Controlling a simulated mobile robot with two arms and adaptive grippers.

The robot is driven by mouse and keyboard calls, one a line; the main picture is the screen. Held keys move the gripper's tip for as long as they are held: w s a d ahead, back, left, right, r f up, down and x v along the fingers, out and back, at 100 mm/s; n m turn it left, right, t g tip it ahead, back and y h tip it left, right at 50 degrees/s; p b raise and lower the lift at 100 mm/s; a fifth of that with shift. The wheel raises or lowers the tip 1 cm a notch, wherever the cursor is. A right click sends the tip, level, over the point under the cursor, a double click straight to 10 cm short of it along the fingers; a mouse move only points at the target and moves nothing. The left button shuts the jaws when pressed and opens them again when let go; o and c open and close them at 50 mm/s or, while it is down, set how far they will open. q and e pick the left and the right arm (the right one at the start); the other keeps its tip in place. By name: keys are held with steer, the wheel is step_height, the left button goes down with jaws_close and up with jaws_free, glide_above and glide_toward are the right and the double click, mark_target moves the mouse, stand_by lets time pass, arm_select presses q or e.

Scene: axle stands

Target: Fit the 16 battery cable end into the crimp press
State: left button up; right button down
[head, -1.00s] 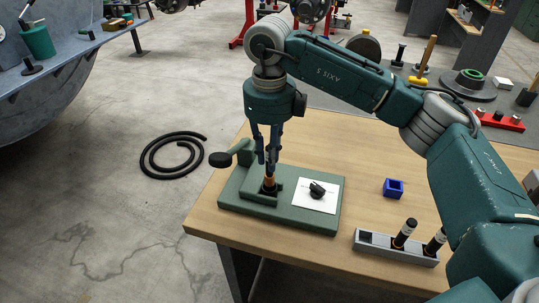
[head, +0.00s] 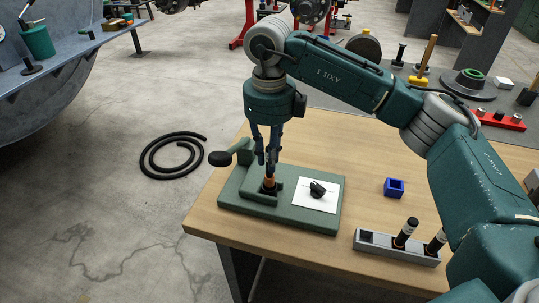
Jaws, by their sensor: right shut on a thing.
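The crimp press (head: 300,222) is a green base with a black-knobbed lever, near the left front of the wooden table. My right gripper (head: 269,168) points down over it, shut on the cable end (head: 269,182), a dark piece with a copper-coloured band. The lower tip of the cable end is at the dark socket of the press; I cannot tell how deep it sits. A grey rack (head: 388,249) at the front holds two more black cable ends (head: 405,232). My left gripper is not in view.
A white card with a black knob (head: 317,189) lies on the press base. A blue open box (head: 394,187) stands to its right. The wood behind the press is clear.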

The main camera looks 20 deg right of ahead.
steer(key=shift+f+b, duration=1.35)
steer(key=shift+f, duration=0.5)
steer(key=c, duration=1.5)
jaws_free()
steer(key=shift+c, duration=0.2)
steer(key=shift+r, duration=0.1)
step_height(320, 180, up, 12)
steer(key=shift+f, duration=0.1)
